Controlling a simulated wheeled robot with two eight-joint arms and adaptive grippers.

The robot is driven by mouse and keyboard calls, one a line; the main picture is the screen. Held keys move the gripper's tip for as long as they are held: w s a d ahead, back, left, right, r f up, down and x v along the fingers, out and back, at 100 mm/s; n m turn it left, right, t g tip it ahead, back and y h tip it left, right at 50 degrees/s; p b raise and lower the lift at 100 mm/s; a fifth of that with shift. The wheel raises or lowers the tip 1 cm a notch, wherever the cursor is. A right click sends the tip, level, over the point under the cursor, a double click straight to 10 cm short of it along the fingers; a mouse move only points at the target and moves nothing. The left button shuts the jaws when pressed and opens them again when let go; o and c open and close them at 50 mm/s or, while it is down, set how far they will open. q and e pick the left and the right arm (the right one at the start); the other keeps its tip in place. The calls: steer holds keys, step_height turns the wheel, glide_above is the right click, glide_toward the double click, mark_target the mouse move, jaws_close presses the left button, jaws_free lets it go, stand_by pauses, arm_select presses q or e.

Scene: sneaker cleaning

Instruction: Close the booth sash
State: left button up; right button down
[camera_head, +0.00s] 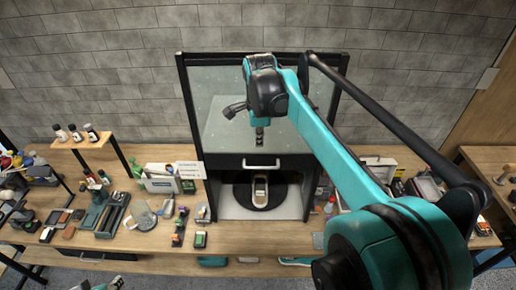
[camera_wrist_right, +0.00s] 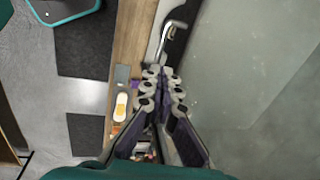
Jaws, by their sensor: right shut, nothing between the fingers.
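The booth (camera_head: 183,100) is a black-framed cabinet against the wall. Its glass sash (camera_head: 225,130) has a dark bottom rail with a silver handle (camera_head: 261,165). Below the rail the booth is open, and a sneaker (camera_head: 260,191) stands on a black round turntable (camera_head: 241,194) inside. My right gripper (camera_head: 259,139) points down in front of the glass, just above the handle in the picture. In the right wrist view its fingers (camera_wrist_right: 164,77) are together and empty, with the handle (camera_wrist_right: 174,38) just beyond the tips. I cannot tell if they touch. A small part of my left arm shows at the bottom left edge.
The wooden bench (camera_head: 150,238) runs along the wall. Left of the booth are a brush tray (camera_head: 104,218), small bottles on a raised shelf (camera_head: 92,140) and a white box (camera_head: 160,181). More boxes and bottles stand to the right. The bench's front strip is mostly clear.

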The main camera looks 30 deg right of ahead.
mark_target(260, 167)
steer(key=shift+m, duration=0.5)
steer(key=f, duration=0.4)
steer(key=w+d+f+p, duration=0.1)
steer(key=f, duration=0.3)
steer(key=w+d+f, duration=0.1)
steer(key=f, duration=0.4)
steer(key=shift+w, duration=0.25)
step_height(260, 167, down, 39)
steer(key=b, duration=2.8)
steer(key=shift+r, duration=0.15)
steer(key=shift+s+a, duration=0.1)
